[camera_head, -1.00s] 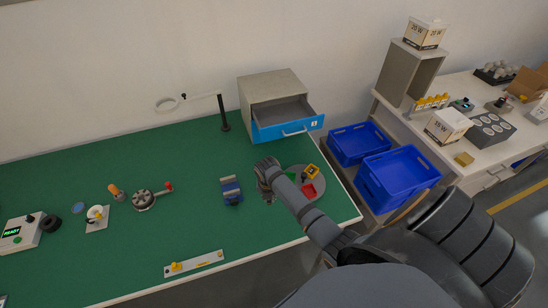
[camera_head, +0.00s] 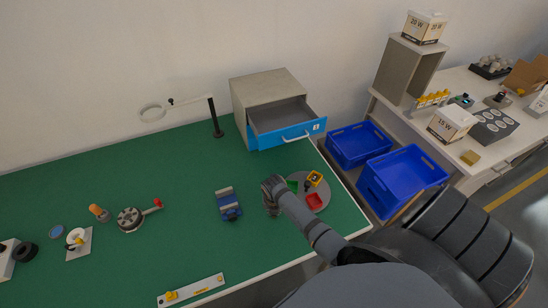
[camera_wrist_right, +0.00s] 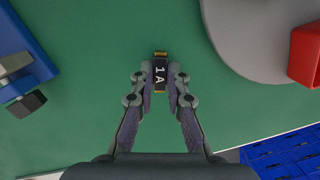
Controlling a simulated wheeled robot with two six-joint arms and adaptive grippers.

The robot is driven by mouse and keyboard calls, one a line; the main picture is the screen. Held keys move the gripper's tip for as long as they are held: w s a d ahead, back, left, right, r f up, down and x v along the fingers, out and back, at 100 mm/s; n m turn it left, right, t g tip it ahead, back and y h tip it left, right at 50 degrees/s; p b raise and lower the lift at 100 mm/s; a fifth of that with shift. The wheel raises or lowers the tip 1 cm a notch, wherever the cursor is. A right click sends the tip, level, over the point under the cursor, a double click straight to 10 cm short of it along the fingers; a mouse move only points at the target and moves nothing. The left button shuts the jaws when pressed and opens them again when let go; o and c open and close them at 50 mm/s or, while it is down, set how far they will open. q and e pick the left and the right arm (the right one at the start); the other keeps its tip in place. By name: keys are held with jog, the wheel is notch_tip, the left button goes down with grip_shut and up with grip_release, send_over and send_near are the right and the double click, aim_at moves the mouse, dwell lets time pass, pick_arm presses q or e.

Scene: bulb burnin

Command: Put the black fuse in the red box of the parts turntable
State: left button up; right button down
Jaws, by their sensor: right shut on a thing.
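The black fuse (camera_wrist_right: 160,76), marked "1 A" with brass-coloured ends, sits between the fingers of my right gripper (camera_wrist_right: 160,82) in the right wrist view. The gripper is shut on it, over the green bench mat; its height is hard to tell. In the head view my right gripper (camera_head: 271,208) is just left of the grey parts turntable (camera_head: 324,190). The turntable's red box (camera_head: 314,202) is to the gripper's right, and its near side also shows in the right wrist view (camera_wrist_right: 306,58). The fuse is hidden in the head view. My left gripper is not in view.
A green box (camera_head: 293,186) and a yellow box (camera_head: 314,179) also stand on the turntable. A blue vise (camera_head: 228,204) is left of the gripper. An open blue drawer (camera_head: 290,134) is behind. Blue crates (camera_head: 400,181) stand beyond the bench's right edge.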

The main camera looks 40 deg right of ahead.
jog(key=shift+s+r, duration=0.1)
jog(key=shift+r, duration=0.05)
jog(key=shift+s, duration=0.15)
jog(key=c, duration=1.7)
grip_release()
jog(key=shift+d+f, duration=0.1)
jog(key=shift+f, duration=0.15)
jog(key=shift+c, duration=0.2)
jog(key=shift+o, duration=2)
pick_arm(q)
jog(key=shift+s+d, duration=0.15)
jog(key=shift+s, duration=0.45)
